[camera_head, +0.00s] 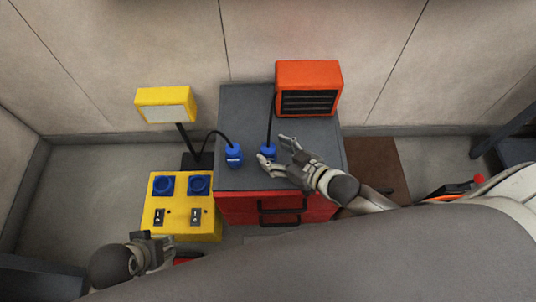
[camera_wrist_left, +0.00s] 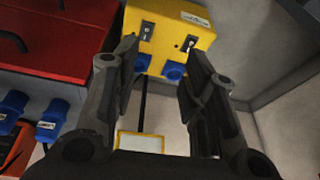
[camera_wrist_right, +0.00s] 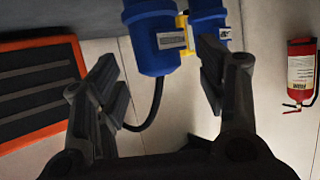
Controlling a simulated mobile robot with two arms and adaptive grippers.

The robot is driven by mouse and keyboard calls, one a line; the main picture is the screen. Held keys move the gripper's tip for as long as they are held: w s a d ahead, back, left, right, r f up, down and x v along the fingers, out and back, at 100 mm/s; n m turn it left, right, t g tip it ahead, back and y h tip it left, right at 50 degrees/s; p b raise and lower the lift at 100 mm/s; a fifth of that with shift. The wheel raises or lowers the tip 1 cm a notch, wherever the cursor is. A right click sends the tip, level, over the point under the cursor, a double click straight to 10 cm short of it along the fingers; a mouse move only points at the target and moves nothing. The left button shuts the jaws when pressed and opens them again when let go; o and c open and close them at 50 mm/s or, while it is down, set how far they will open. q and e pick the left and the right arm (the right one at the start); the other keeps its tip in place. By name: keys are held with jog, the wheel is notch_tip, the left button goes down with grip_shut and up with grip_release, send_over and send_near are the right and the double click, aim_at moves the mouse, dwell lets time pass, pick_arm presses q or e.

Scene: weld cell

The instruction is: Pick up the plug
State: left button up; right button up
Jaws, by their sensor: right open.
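Two blue plugs stand on the dark top of the red cabinet. The left plug (camera_head: 233,156) has a cable to the yellow lamp, and the right plug (camera_head: 267,150) has one to the orange heater. My right gripper (camera_head: 273,149) is open, its fingers on either side of the right plug in the head view. In the right wrist view the heater's plug (camera_wrist_right: 150,40) shows ahead between the open fingertips, not gripped. The other plug (camera_wrist_right: 208,25) is partly behind a finger. My left gripper (camera_wrist_left: 160,50) is open and empty, near the yellow socket box.
The yellow box (camera_head: 180,222) with blue sockets and switches stands left of the cabinet (camera_head: 240,110). The lamp (camera_head: 165,105) and heater (camera_head: 309,88) stand behind the plugs, their cables close by. A fire extinguisher (camera_wrist_right: 300,70) shows in the right wrist view.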

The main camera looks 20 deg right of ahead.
jog(key=shift+b+x, duration=0.45)
jog(key=shift+x, duration=1.4)
pick_arm(q)
jog(key=v, duration=0.2)
jog(key=shift+s+a+r, duration=0.1)
jog(key=shift+s+r, duration=0.05)
jog(key=shift+r, duration=0.15)
pick_arm(e)
jog(key=shift+c, duration=0.4)
jog(key=c, duration=1.2)
